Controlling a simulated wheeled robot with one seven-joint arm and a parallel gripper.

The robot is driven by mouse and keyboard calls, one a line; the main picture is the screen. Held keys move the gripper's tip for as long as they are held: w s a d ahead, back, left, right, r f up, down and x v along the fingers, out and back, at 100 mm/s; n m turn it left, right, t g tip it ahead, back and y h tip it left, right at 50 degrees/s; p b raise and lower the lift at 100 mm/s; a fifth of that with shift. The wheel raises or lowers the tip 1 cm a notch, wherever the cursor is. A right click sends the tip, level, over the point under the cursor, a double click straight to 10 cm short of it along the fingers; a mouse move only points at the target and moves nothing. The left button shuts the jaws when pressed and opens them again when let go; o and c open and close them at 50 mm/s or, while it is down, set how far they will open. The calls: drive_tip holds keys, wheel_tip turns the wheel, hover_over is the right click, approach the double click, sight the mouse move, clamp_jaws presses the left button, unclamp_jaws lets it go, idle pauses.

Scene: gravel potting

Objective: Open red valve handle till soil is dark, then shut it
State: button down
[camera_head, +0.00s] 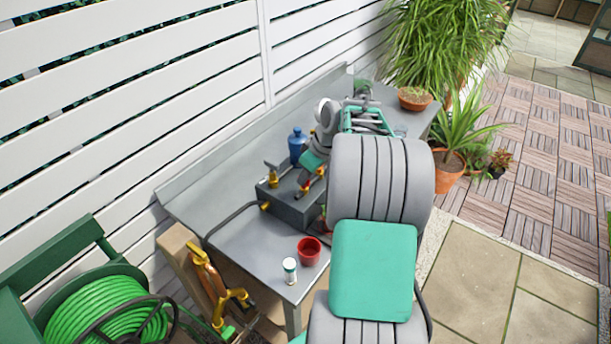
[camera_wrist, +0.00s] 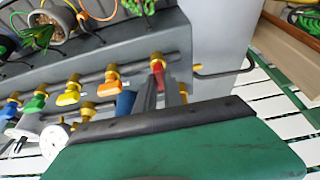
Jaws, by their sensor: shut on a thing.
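A row of brass valves with coloured handles runs across a grey box in the wrist view. The red valve handle (camera_wrist: 158,70) is at the right end of the row. My gripper (camera_wrist: 167,88) is shut on it, with the dark fingers covering much of it. Its exact turn angle is hard to tell. A pot of greyish-brown, pebbly soil (camera_wrist: 56,22) sits at the top left of the wrist view, partly cut off. In the head view my gripper is low over the grey box (camera_head: 290,207), largely hidden by my arm.
A white gauge (camera_wrist: 55,140) is lower left. On the metal bench (camera_head: 245,240) stand a blue bottle (camera_head: 297,146), a red cup (camera_head: 309,251) and a white container (camera_head: 290,270).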

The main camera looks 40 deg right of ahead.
drive_tip(key=shift+m+b, duration=0.3)
drive_tip(key=m+b, duration=0.1)
drive_tip(key=m+h+b, duration=0.1)
drive_tip(key=shift+a+f+m, duration=0.15)
drive_tip(key=shift+a+m, duration=0.05)
drive_tip(key=shift+m, duration=0.2)
drive_tip(key=m+h+b, duration=0.2)
drive_tip(key=m+b, duration=0.1)
drive_tip(key=m, duration=0.2)
drive_tip(key=shift+w+a, duration=0.1)
drive_tip(key=shift+a, duration=0.05)
drive_tip(key=m+h, duration=0.1)
drive_tip(key=m, duration=0.1)
drive_tip(key=m+g, duration=0.1)
drive_tip(key=m, duration=0.2)
drive_tip(key=shift+a+h+b, duration=0.1)
drive_tip(key=shift+h+b, duration=0.3)
drive_tip(key=shift+w+r+m+g+h, duration=0.1)
drive_tip(key=shift+m+g+h, duration=0.25)
drive_tip(key=shift+m, duration=0.75)
drive_tip(key=shift+w+r+m+g+h, duration=0.15)
drive_tip(key=shift+m+g, duration=0.4)
drive_tip(key=shift+m, duration=0.55)
drive_tip(key=shift+s, duration=0.15)
drive_tip(key=c, duration=1.5)
unclamp_jaws()
drive_tip(key=shift+f, duration=0.1)
drive_tip(key=shift+o, duration=0.2)
drive_tip(key=v, duration=0.8)
